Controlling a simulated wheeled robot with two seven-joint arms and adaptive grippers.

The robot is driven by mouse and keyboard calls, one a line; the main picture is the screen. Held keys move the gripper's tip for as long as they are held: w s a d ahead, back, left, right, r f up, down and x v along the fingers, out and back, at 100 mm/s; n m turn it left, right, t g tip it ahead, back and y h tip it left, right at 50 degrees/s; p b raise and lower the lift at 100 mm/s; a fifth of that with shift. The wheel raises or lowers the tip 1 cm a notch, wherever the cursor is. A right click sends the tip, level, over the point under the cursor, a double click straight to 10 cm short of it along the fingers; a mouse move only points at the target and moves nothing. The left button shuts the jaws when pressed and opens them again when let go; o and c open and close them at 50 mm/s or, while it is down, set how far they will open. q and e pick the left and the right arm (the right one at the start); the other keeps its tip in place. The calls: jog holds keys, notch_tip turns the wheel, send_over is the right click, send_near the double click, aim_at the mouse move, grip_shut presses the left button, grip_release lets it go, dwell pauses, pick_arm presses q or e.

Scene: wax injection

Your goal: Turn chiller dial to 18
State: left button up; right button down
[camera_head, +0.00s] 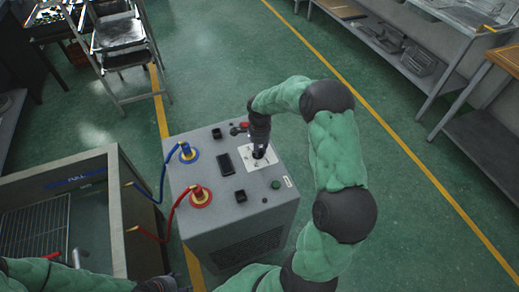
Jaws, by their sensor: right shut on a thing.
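The chiller (222,205) is a grey box in the middle of the view. A white dial plate (250,164) lies on its top, right of a small dark display (225,164). My right gripper (259,153) points down over this plate, shut on the dial, which it mostly hides. The number that the dial points to is too small to read. My left arm comes in at the lower left, and its dark end (160,285) shows at the bottom edge, left of the chiller. Whether the left gripper is open or shut does not show.
A blue fitting (187,153) and a red fitting (200,196) with hoses stand on the chiller's left side. A grey tank (115,200) with a wire rack is to the left. Metal benches (465,70) line the right; green floor between is clear.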

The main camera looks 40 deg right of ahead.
jog(key=shift+m, duration=0.7)
jog(key=shift+a, duration=0.1)
jog(key=c, duration=1.1)
grip_release()
notch_tip(320, 180, up, 12)
